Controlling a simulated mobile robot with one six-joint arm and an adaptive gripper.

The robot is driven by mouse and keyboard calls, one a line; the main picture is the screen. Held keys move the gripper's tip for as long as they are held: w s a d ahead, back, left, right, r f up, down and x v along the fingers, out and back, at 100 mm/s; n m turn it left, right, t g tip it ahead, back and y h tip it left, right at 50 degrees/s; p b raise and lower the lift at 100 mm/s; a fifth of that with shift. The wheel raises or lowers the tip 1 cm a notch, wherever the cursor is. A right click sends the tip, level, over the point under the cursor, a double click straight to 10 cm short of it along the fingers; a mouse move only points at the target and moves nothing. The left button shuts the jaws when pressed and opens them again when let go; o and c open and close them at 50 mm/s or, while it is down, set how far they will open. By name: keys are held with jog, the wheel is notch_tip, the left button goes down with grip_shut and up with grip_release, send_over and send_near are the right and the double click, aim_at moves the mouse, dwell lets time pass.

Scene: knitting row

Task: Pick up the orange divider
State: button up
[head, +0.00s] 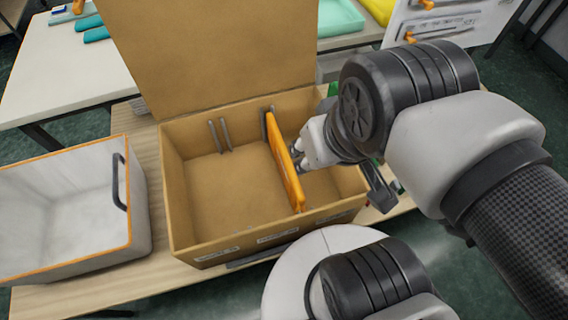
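The orange divider (283,160) stands upright inside an open cardboard box (186,215), running from its back wall toward the front. My gripper (302,152) is at the right side of the divider, near its middle, partly inside the box. Its fingertips are close to the divider's right face, but I cannot tell whether they touch it. The wrist and arm come in from the right and hide part of the box's right side. The finger opening is too small and hidden to judge.
A grey-white bin (66,217) with an orange rim and dark handle stands left of the box. The box's lid (215,50) stands raised at the back. Grey slot rails (220,135) line the back wall. A white table (60,80) is behind left.

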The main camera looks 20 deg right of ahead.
jog(key=shift+o, duration=0.3)
jog(key=shift+w+r+p, duration=0.3)
jog(key=shift+w+p, duration=0.15)
jog(key=g+p, duration=0.5)
jog(key=p, duration=0.2)
send_over(284, 151)
jog(key=f, duration=1.9)
jog(key=shift+s+d+f, duration=0.15)
jog(key=shift+d+f, duration=0.1)
jog(key=shift+d, duration=0.1)
jog(key=shift+a+f+b, duration=0.2)
jog(key=shift+f+b, duration=0.65)
jog(key=shift+f, duration=0.7)
jog(key=shift+a+f+b, duration=0.15)
jog(key=shift+f+b, duration=0.65)
jog(key=shift+f, duration=0.75)
jog(key=shift+r, duration=0.1)
jog(key=shift+c, duration=0.4)
